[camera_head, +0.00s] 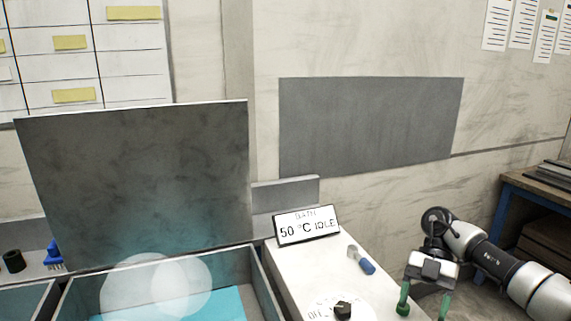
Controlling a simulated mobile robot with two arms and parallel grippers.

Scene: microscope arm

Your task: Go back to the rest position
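My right gripper (424,303) is at the lower right, its arm coming in from the right. Its two green fingers point down and stand apart, with nothing visible between them. It is just right of the white housing (317,275), which bears a tilted sign (306,226) reading "BATH 50 °C IDLE". My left gripper is not in view.
A bath basin (259,282) with blue inside and pale round blurs above it is at lower left, under a raised grey panel (135,180). The housing bears a black knob (343,310) and a small blue-ended cylinder (362,262). A wooden-topped bench (540,185) stands far right.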

